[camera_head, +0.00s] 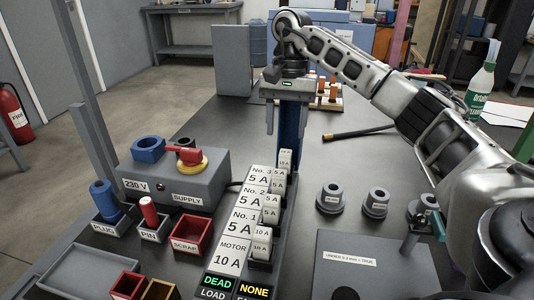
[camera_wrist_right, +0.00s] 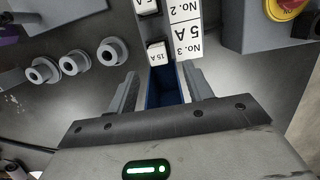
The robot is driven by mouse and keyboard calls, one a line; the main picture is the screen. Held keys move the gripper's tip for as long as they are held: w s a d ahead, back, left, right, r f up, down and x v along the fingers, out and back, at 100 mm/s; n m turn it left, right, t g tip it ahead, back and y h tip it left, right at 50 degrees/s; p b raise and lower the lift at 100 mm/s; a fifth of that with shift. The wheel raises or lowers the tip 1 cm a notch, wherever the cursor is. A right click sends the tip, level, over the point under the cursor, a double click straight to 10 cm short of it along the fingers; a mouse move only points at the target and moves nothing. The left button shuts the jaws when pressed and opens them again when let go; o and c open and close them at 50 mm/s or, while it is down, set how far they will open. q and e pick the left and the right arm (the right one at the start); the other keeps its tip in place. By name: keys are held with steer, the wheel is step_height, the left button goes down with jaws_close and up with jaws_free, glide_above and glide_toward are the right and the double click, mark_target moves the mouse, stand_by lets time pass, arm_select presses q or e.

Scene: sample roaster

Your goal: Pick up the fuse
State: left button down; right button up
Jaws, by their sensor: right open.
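Several small white-topped fuses sit in a row beside the larger labels No. 3, No. 2, No. 1 and MOTOR on a grey strip. The farthest fuse (camera_head: 285,157) stands at the far end of the row; a fuse marked 15 A (camera_wrist_right: 158,55) shows in the right wrist view, just beyond the fingertips. My right gripper (camera_head: 287,127) is open and empty, pointing down over the far end of the strip. In the right wrist view, its fingers (camera_wrist_right: 163,90) straddle a dark blue part (camera_wrist_right: 165,84), with no contact visible. My left gripper is not in view.
A grey supply box (camera_head: 175,178) with a red switch stands left of the strip. PLUG, PIN and red SCRAP (camera_head: 190,233) trays sit before it. Three grey round pieces (camera_head: 376,202) and a dark plate (camera_head: 370,270) lie right. A dark rod (camera_head: 357,132) lies behind on open table.

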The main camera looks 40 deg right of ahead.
mark_target(286, 152)
steer(key=shift+w+f, duration=0.1)
steer(key=shift+f, duration=0.35)
steer(key=f, duration=0.1)
steer(key=s+f+b, duration=0.1)
steer(key=f, duration=0.1)
steer(key=f+b, duration=0.1)
steer(key=f, duration=0.1)
steer(key=shift+s+a+f, duration=0.15)
steer(key=shift+a, duration=0.2)
steer(key=shift+a+f+b, duration=0.1)
steer(key=shift+f+b, duration=0.2)
steer(key=shift+f, duration=0.25)
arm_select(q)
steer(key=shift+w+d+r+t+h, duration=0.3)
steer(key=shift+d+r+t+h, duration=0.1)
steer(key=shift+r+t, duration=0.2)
arm_select(e)
steer(key=c, duration=1.1)
